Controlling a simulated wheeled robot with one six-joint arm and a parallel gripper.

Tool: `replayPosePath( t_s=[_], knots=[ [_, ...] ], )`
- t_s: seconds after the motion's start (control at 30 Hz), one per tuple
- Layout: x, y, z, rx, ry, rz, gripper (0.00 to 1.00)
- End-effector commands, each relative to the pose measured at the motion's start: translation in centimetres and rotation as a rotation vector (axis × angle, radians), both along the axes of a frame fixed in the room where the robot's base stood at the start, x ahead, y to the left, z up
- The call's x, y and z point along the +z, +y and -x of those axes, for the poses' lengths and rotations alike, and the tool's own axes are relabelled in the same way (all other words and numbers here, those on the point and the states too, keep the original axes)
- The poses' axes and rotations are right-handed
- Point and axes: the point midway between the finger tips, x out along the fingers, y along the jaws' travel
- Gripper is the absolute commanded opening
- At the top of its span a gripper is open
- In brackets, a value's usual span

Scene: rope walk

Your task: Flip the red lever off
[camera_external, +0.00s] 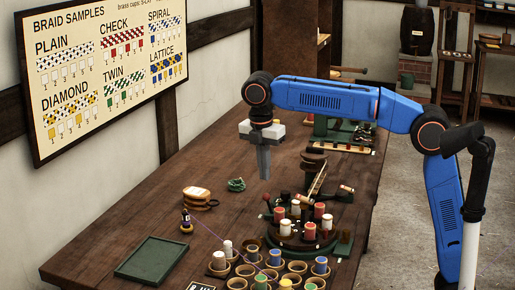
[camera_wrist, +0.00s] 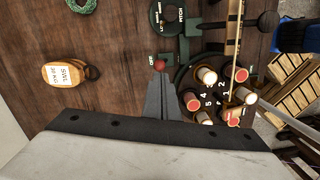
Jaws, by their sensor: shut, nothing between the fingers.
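The red lever shows as a small round red knob (camera_wrist: 160,65) in the wrist view, beside a white OFF label and at the left edge of the dark green braiding machine (camera_wrist: 184,55). In the external view the machine (camera_external: 290,243) stands on the bench, and a small red knob (camera_external: 266,197) shows at its back left. My gripper (camera_external: 264,176) points down above that knob, shut and empty. In the wrist view the shut fingertips (camera_wrist: 160,80) lie just below the knob in the picture; I cannot tell whether they touch it. The lever's shaft is hidden.
Red and white bobbins (camera_wrist: 206,76) stand on the machine close to the right of my fingers. A tan labelled bundle (camera_external: 196,194), a green coil (camera_external: 236,185) and a green tray (camera_external: 151,259) lie to the left. Several cups (camera_external: 237,283) stand in front. Bare bench lies between.

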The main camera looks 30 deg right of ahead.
Motion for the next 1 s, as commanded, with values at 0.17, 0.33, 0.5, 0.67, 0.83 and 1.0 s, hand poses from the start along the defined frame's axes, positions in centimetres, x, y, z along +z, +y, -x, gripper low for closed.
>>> replayPosePath(
  t_s=[0.17,0.33,0.5,0.67,0.83,1.0],
  knots=[
    [2.6,0.7,-0.3,0.0,-0.001,-0.001,0.0],
    [4.0,1.0,-0.5,0.001,0.0,0.0,0.0],
    [4.3,1.0,-0.5,0.001,0.001,0.001,0.0],
    [4.3,1.0,-0.5,0.001,0.001,0.001,0.0],
    [4.3,1.0,-0.5,0.001,0.001,0.001,0.0],
    [4.5,-0.4,-0.7,-0.037,-0.006,-0.007,0.0]
  ],
)
